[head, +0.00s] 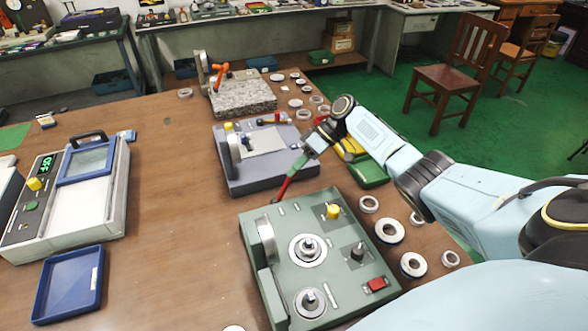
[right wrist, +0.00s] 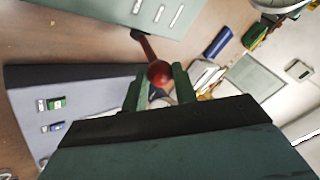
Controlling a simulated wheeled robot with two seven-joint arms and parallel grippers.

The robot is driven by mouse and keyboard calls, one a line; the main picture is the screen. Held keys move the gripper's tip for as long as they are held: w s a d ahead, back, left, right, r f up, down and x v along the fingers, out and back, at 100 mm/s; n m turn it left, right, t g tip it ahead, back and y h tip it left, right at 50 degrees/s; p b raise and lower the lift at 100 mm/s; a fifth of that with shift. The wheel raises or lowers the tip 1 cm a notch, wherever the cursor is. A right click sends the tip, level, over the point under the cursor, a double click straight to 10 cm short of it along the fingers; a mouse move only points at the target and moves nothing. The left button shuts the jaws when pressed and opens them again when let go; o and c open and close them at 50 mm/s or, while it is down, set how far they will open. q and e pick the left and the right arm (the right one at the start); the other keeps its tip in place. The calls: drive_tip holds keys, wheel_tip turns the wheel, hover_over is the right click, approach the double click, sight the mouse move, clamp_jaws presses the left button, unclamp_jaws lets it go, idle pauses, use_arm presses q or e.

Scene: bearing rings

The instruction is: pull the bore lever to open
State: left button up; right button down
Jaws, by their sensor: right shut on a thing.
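The lever (head: 284,188) is a red rod at the back edge of the green bench device (head: 338,287), leaning up toward my right gripper (head: 304,160). In the right wrist view the lever's round red knob (right wrist: 159,73) sits between the two green fingers of my right gripper (right wrist: 158,88), which is shut on it. The lever's darker shaft (right wrist: 145,44) runs from the knob toward the edge of the green device (right wrist: 115,14). I take this as the bore lever. My left gripper is not in view.
A grey device (head: 240,187) with a red-tipped handle stands just behind. A granite block (head: 243,98) is farther back. Several metal rings (head: 389,231) lie right of the green device. A blue tray (head: 70,283) and a display unit (head: 110,190) stand left. Bare table (head: 180,240) lies between.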

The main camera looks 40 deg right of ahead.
drive_tip(key=shift+s+d+f, duration=0.1)
drive_tip(key=shift+d+f, duration=0.1)
drive_tip(key=shift+d, duration=0.1)
drive_tip(key=c, duration=1.1)
unclamp_jaws()
drive_tip(key=shift+a, duration=0.1)
drive_tip(key=shift+r, duration=0.1)
drive_tip(key=b+v, duration=0.1)
drive_tip(key=v, duration=1.2)
drive_tip(key=shift+r, duration=0.1)
